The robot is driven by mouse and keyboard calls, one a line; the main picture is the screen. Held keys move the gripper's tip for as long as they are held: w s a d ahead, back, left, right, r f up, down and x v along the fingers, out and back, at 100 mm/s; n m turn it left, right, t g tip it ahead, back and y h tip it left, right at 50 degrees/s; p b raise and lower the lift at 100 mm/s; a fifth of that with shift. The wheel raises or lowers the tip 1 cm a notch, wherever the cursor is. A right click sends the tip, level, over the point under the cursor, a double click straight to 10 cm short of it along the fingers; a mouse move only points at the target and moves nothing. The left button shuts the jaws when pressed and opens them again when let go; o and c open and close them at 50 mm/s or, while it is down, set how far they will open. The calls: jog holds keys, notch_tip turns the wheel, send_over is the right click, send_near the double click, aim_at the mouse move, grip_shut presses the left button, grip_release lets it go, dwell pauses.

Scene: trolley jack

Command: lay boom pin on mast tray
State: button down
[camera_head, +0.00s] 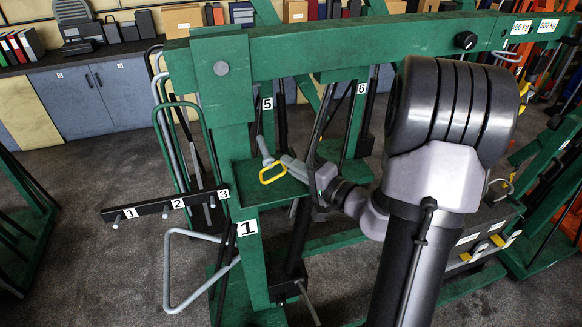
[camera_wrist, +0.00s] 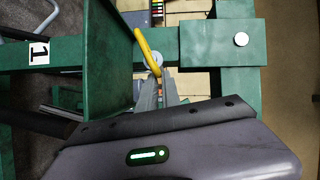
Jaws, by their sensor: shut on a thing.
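The boom pin is a grey rod (camera_head: 265,149) with a yellow loop handle (camera_head: 272,175). My gripper (camera_head: 284,163) is shut on it near the loop and holds it over the green mast tray (camera_head: 250,191). In the wrist view the yellow loop (camera_wrist: 147,48) shows at my fingertips (camera_wrist: 157,77), with a grey round part of the pin beside it. The tray (camera_wrist: 100,60) fills the left middle there, edge-on to the camera. I cannot tell whether the pin touches the tray. Part of the pin is hidden by my fingers.
The green mast (camera_head: 232,130) and boom (camera_head: 330,48) stand close around my gripper. A black rail (camera_head: 165,205) with numbered pegs juts out left below the tray. A grey bent handle (camera_head: 168,270) stands below it. Cabinets and a bench line the back.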

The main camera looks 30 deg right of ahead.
aim_at(292, 194)
jog(key=shift+w+f+m+b, duration=0.1)
jog(key=shift+f+m+b, duration=0.2)
jog(key=shift+f+b, duration=0.15)
jog(key=m+t+b, duration=0.1)
jog(key=b, duration=0.1)
jog(key=m+b, duration=0.2)
jog(key=shift+f+m+t+b, duration=0.2)
jog(key=shift+m+t+b, duration=0.1)
jog(key=shift+t+b, duration=0.1)
notch_tip(292, 194, down, 6)
jog(key=b, duration=0.7)
jog(key=shift+r, duration=0.1)
jog(key=shift+b, duration=0.4)
jog(key=shift+s+a+f, duration=0.15)
jog(key=shift+s+f, duration=0.05)
jog(key=shift+f, duration=0.15)
jog(key=c, duration=1.5)
grip_release()
jog(key=shift+s+f, duration=0.2)
jog(key=b+v, duration=0.1)
jog(key=v, duration=0.4)
jog(key=b+v, duration=0.1)
jog(key=v, duration=0.5)
jog(key=r+b+v, duration=0.1)
jog(key=v, duration=0.5)
jog(key=shift+d, duration=0.35)
